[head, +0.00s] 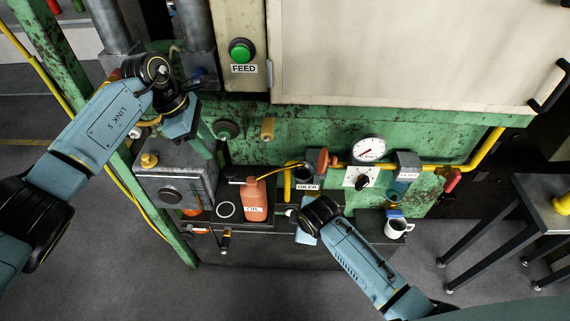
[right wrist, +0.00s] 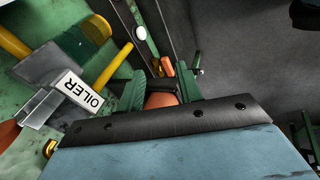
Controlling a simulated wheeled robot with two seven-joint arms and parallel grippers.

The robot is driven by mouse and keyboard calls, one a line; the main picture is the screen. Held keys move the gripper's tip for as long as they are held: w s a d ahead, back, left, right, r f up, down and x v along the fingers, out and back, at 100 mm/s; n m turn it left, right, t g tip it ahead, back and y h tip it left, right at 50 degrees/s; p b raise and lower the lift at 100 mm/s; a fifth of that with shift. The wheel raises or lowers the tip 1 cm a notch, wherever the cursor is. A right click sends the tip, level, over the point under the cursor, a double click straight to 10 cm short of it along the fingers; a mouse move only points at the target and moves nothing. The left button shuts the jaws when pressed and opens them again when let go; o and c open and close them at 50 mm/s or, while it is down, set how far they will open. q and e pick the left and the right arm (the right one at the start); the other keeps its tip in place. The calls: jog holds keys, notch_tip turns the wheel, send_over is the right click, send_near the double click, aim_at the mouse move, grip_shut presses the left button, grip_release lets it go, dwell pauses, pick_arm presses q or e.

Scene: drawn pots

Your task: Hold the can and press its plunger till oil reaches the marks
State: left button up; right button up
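My right gripper (head: 290,212) comes from the right at the can's side. In the right wrist view, its green fingers (right wrist: 161,88) flank the can (right wrist: 162,100), whose orange body fills the gap between them. My left gripper (head: 208,146) points down, above and left of the can and apart from it; its finger gap does not show clearly. The oiler (head: 307,186) is right of the can; its label shows in the right wrist view (right wrist: 82,92). Its marks are too small to read.
A yellow pipe (head: 438,167), a gauge (head: 368,149) and a white mug (head: 398,228) are to the right. The green FEED button (head: 241,50) is above.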

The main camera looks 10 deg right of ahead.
aim_at(277, 170)
jog(key=w+a+r+n+t, duration=0.1)
jog(key=w+a+r+n, duration=0.15)
jog(key=r, duration=0.75)
jog(key=w+a+r+n+t, duration=0.1)
jog(key=w+r+n, duration=0.15)
jog(key=r, duration=0.75)
jog(key=x, duration=1.2)
jog(key=shift+s+a+f, duration=0.15)
jog(key=shift+a+f, duration=0.1)
jog(key=shift+f, duration=0.25)
grip_shut()
